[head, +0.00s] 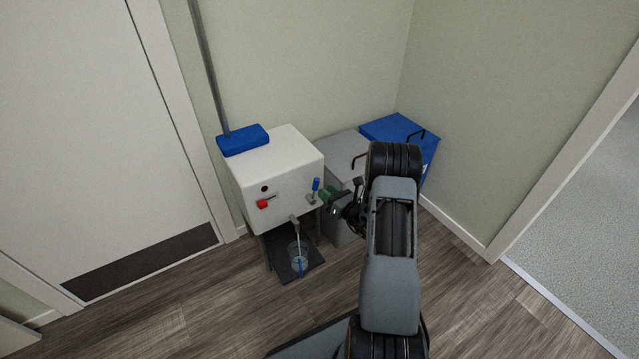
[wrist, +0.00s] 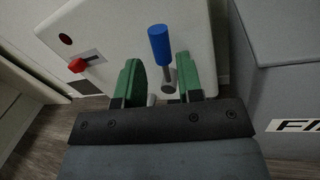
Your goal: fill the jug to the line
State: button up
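The clear jug (head: 291,258) stands on a black tray under the spout (head: 295,221) of the white dispenser (head: 275,160). A thin pale streak runs from the spout down to the jug, and a blue streak shows on the jug; its fill level and line are too small to tell. A blue-handled lever (head: 316,185) is on the dispenser's front, and it also shows in the wrist view (wrist: 159,45). My gripper (head: 331,194) is close in front of it. In the wrist view its green fingers (wrist: 159,75) are apart, one on each side of the lever; contact is not visible.
A red knob (head: 263,204) and a dark red round light (head: 265,188) are left of the lever. A grey bin (head: 345,145) and a blue bin (head: 399,130) stand right of the dispenser. A blue block on a pole (head: 243,140) rises behind. The floor (head: 185,300) in front is clear.

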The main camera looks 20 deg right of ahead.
jog(key=p+v, duration=0.1)
jog(key=v, duration=0.7)
jog(key=shift+p, duration=0.3)
jog(key=shift+f, duration=0.1)
